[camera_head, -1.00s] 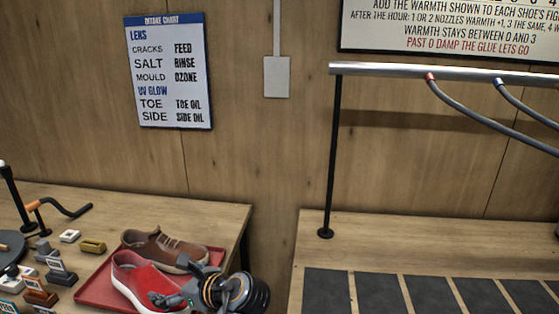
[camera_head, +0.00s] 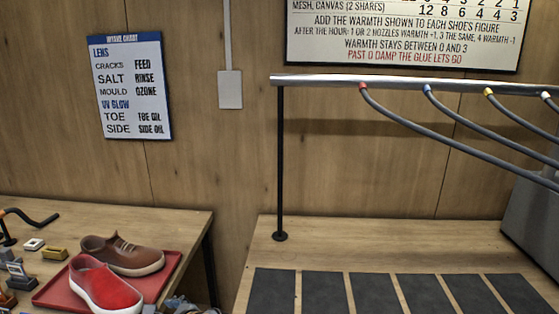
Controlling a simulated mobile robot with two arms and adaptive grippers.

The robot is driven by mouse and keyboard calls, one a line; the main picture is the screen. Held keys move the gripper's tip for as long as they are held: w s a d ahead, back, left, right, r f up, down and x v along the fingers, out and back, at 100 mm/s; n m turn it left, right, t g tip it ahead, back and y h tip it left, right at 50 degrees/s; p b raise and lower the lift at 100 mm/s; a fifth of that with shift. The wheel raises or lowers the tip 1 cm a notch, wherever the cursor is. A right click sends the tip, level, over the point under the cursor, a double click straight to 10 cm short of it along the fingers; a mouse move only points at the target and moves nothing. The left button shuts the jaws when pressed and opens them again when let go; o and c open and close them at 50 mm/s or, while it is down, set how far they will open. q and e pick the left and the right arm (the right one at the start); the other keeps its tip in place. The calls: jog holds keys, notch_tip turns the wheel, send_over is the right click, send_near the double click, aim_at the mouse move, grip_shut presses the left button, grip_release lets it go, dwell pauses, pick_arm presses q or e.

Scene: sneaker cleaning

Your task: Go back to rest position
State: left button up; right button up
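A brown sneaker (camera_head: 122,256) and a red slip-on shoe (camera_head: 100,286) sit side by side on a red tray (camera_head: 165,275) on the left table. Part of a dark gripper, seemingly my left gripper (camera_head: 185,304), shows at the bottom edge just right of the tray. It is apart from the shoes. Most of it is cut off, so its fingers cannot be judged. My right gripper is not in view.
The right bench (camera_head: 330,238) has several dark mats (camera_head: 325,292) and a metal rail (camera_head: 400,83) with hanging hoses. A grey box (camera_head: 532,225) stands at far right. Small stamp-like blocks (camera_head: 18,270) crowd the left table. A gap separates the tables.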

pick_arm(q)
jog(key=s+f+n+g+h, duration=0.1)
jog(key=s+f+n+h, duration=0.4)
jog(key=s+f+n, duration=0.5)
jog(key=s+d+f+n+h, duration=0.1)
jog(key=s+d+n+h, duration=0.15)
jog(key=s, duration=0.35)
jog(key=s+d+f+n+g+h, duration=0.1)
jog(key=s+d+f+n, duration=0.15)
jog(key=s, duration=0.25)
jog(key=s+d+n+h, duration=0.1)
jog(key=s+n+h, duration=0.1)
jog(key=s+n, duration=0.3)
jog(key=s+f+m+g, duration=0.1)
jog(key=s+f+g, duration=0.15)
jog(key=f, duration=2.55)
jog(key=s+a+f, duration=0.2)
jog(key=s+f, duration=1.2)
jog(key=s, duration=0.2)
jog(key=shift+s+a+f, duration=0.35)
jog(key=shift+s, duration=0.05)
